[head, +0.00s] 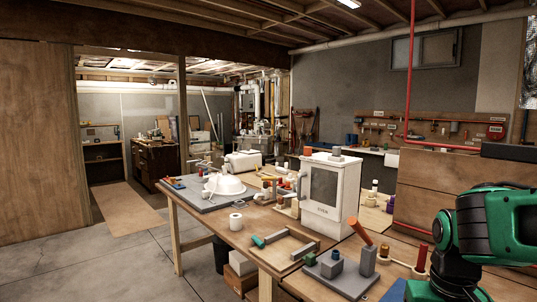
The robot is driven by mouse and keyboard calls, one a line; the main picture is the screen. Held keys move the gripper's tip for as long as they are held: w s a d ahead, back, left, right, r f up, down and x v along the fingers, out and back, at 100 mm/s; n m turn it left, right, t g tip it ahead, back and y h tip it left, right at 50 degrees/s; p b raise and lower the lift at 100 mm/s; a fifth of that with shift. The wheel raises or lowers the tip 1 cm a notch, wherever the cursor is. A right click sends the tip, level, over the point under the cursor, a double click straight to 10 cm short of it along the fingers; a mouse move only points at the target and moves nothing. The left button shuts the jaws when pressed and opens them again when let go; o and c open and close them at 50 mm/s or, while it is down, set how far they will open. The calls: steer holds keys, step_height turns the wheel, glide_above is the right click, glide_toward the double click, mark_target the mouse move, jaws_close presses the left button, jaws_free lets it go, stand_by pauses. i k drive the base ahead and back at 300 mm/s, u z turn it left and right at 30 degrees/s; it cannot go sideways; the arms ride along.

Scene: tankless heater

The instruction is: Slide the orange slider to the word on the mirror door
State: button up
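A white cabinet (330,195) stands upright on the workbench, with a dark mirror-like door panel (323,186) on its front. A small dark word (322,210) is printed below the panel, too small to read surely. A small orange piece (307,151) sits at the cabinet's top left, beside a grey block. I cannot tell which orange piece is the slider. My green arm enters at the right, apart from the cabinet; my gripper is not in view.
The wooden workbench (232,226) is crowded. A grey base with blocks (340,275) and a wooden frame with a green-ended handle (284,246) lie before the cabinet. Open concrete floor (110,265) lies left of the bench.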

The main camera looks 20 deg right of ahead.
mark_target(308, 150)
steer(key=u, duration=1)
steer(key=i, duration=3.5)
steer(key=z, duration=3.1)
